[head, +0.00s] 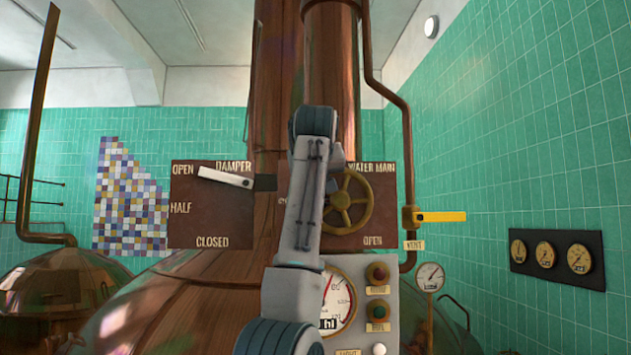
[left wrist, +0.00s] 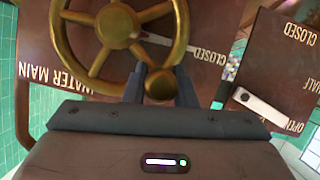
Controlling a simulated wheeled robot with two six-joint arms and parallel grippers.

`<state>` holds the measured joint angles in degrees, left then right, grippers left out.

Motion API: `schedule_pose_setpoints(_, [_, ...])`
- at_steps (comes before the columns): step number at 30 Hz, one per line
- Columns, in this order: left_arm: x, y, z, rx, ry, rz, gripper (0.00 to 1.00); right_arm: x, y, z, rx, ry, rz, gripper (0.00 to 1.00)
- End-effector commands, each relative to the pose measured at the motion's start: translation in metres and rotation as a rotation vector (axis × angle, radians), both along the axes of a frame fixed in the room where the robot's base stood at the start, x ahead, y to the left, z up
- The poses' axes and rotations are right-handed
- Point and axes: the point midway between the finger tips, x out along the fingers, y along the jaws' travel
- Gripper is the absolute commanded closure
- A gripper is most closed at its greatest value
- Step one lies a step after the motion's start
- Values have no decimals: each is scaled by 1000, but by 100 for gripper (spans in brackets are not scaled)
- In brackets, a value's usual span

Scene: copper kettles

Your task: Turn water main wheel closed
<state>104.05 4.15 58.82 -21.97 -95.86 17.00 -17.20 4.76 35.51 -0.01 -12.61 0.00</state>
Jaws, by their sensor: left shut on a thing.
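The brass water main wheel (head: 349,203) is mounted on a dark red panel marked WATER MAIN, with OPEN at the lower right. In the left wrist view the wheel (left wrist: 117,27) fills the upper left. A pale pointer with a red part (left wrist: 165,39) runs from near its hub toward the CLOSED label (left wrist: 208,57). My left gripper (left wrist: 160,77) is shut on the wheel at its rim, with a round brass knob between the fingers. In the head view my arm hides the gripper and the panel's left part. My right gripper is not in view.
The damper panel (head: 210,222) with a white lever (head: 226,177) is left of my arm. A yellow vent handle (head: 440,216) sticks out right of the wheel.

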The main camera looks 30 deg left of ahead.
Motion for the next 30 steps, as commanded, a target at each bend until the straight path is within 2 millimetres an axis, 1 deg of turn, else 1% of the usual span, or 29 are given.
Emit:
schedule_pose_setpoints(5, [0, 0, 0, 1, 0, -1, 100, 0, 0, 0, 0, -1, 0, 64])
schedule_pose_setpoints(6, [0, 0, 0, 1, 0, -1, 72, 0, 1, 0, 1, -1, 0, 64])
schedule_pose_setpoints(9, [0, 0, 0, 0, 0, -1, 54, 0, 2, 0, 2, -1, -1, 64])
schedule_pose_setpoints(17, [0, 0, 0, 0, 0, -1, 54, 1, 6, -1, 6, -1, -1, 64])
schedule_pose_setpoints(20, [-4, -3, 1, 0, -3, -1, 54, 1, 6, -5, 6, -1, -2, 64])
schedule_pose_setpoints(23, [-15, -9, 4, -1, -3, -2, 54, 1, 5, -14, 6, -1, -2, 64])
schedule_pose_setpoints(30, [-56, -30, 21, 1, -4, -2, 54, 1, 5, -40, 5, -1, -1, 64])
